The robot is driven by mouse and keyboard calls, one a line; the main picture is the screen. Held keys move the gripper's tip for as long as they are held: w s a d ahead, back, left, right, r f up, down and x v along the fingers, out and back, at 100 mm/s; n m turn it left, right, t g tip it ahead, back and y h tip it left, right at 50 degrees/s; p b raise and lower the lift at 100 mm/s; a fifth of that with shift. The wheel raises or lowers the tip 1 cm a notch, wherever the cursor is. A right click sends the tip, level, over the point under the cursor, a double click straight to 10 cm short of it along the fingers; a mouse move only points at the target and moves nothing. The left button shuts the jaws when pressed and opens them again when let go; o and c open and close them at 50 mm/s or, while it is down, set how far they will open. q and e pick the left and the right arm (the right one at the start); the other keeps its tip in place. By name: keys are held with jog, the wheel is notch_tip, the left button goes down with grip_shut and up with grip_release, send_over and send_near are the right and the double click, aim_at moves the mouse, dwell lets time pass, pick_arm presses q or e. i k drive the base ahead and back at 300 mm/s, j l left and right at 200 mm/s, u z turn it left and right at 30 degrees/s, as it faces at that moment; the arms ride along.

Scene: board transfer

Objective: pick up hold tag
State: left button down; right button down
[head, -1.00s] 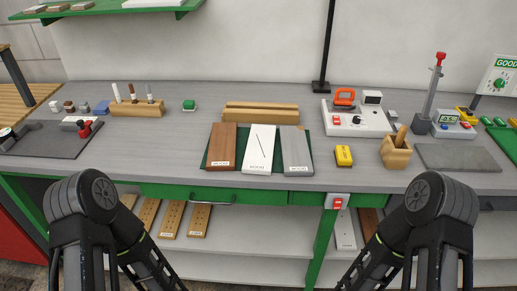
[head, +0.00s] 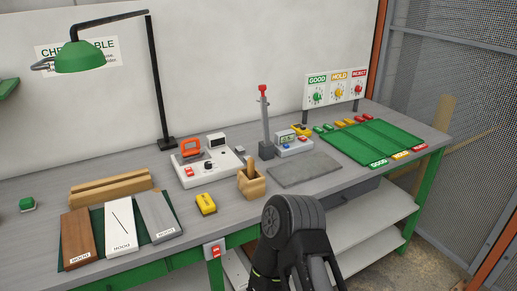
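Small yellow tags (head: 344,122) lie in a row at the back of the bench, between green tags (head: 323,128) and red tags (head: 365,119). They sit in front of a sign board (head: 335,88) with GOOD, HOLD and REJECT panels; the HOLD panel (head: 339,89) is yellow. The tags are too small to read. A green mat (head: 370,142) in front of them has GOOD, yellow and red labels along its near edge. A black link of my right arm shows at the bottom centre, well short of the tags. Neither gripper's fingers are in view.
A grey plate (head: 304,170), a test device (head: 293,144) and a red-topped lever stand (head: 264,122) stand left of the mat. Wire mesh fencing (head: 455,100) stands beyond the bench's right end.

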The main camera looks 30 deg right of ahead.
aim_at(338, 124)
jog(key=z, duration=1.6)
jog(key=l+u, duration=0.1)
jog(key=u, duration=0.3)
jog(key=i+l+u, duration=0.1)
jog(key=u, duration=0.25)
jog(key=l+u, duration=0.2)
jog(key=u, duration=0.2)
jog(key=l+u, duration=0.25)
jog(key=l, duration=0.3)
jog(key=l+u, duration=0.2)
jog(key=l, duration=0.4)
jog(key=k+l+u, duration=0.1)
jog(key=l+u, duration=0.15)
jog(key=l, duration=0.3)
jog(key=k+l+u, duration=0.25)
jog(key=l, duration=0.3)
jog(key=k+l, duration=0.1)
jog(key=l, duration=0.3)
jog(key=k+l, duration=0.1)
jog(key=l, duration=0.3)
jog(key=k+l, duration=0.1)
jog(key=l, duration=0.75)
jog(key=k+l, duration=0.15)
jog(key=l, duration=0.25)
